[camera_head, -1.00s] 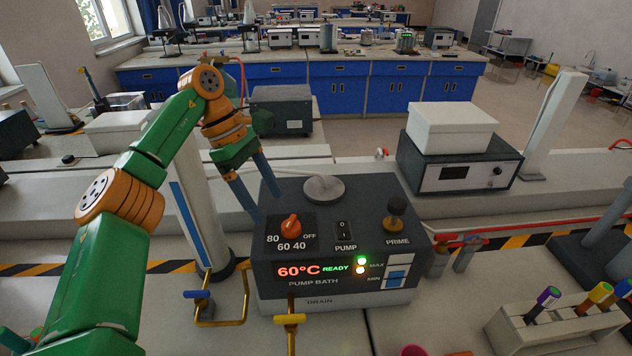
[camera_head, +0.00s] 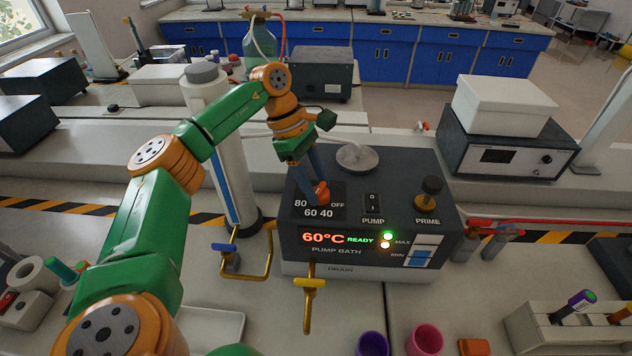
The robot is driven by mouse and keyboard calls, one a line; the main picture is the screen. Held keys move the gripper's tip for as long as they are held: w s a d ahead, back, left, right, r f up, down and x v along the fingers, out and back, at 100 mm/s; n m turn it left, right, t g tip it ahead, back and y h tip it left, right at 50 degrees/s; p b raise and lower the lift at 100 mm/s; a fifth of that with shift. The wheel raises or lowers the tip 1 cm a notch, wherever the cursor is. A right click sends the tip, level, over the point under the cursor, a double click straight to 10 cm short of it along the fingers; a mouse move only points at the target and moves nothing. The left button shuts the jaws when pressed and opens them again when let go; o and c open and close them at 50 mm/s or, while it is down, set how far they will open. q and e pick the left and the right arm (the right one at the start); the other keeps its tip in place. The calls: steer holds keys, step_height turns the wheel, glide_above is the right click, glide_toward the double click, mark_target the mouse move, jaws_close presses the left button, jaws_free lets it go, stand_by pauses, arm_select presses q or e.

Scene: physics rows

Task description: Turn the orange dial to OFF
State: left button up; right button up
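The orange dial (camera_head: 322,195) is on the top left of the dark pump bath (camera_head: 393,205), within a black scale plate marked 80, 60, 40 and OFF. The display reads 60°C READY. My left gripper (camera_head: 318,188) points down at the dial from behind, its blue fingertips right at the knob and covering part of it. The fingers look close together, but whether they are closed on the knob is not clear. The dial's exact pointing direction is hidden. My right gripper is out of view.
A yellow drain tap (camera_head: 309,284) is in front. A white column (camera_head: 228,150) stands close on the left. A tube rack (camera_head: 560,328) is at front right.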

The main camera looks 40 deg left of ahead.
arm_select(q)
jaws_close()
steer(key=n+t+b, duration=0.1)
steer(key=n, duration=0.2)
steer(key=shift+s+f+b, duration=0.1)
steer(key=shift+b, duration=0.2)
steer(key=n+t, duration=0.1)
steer(key=n, duration=0.1)
steer(key=n+y+b, duration=0.1)
steer(key=n, duration=0.1)
steer(key=shift+s+d+t+b, duration=0.15)
steer(key=shift+t+b, duration=0.15)
steer(key=shift+t, duration=0.1)
steer(key=n+y, duration=0.1)
steer(key=n, duration=0.2)
steer(key=n+t+y+b, duration=0.1)
steer(key=n, duration=0.1)
steer(key=shift+s+d+n, duration=0.1)
steer(key=shift+d+n, duration=0.1)
steer(key=shift+n, duration=0.2)
steer(key=shift+d+n+y+b, duration=0.15)
steer(key=shift+n+y, duration=0.4)
steer(key=shift+n, duration=0.75)
steer(key=shift+d+n+y+b, duration=0.15)
steer(key=shift+n+y, duration=0.4)
steer(key=shift+n, duration=0.75)
steer(key=shift+a, duration=0.15)
steer(key=o, duration=0.7)
jaws_free()
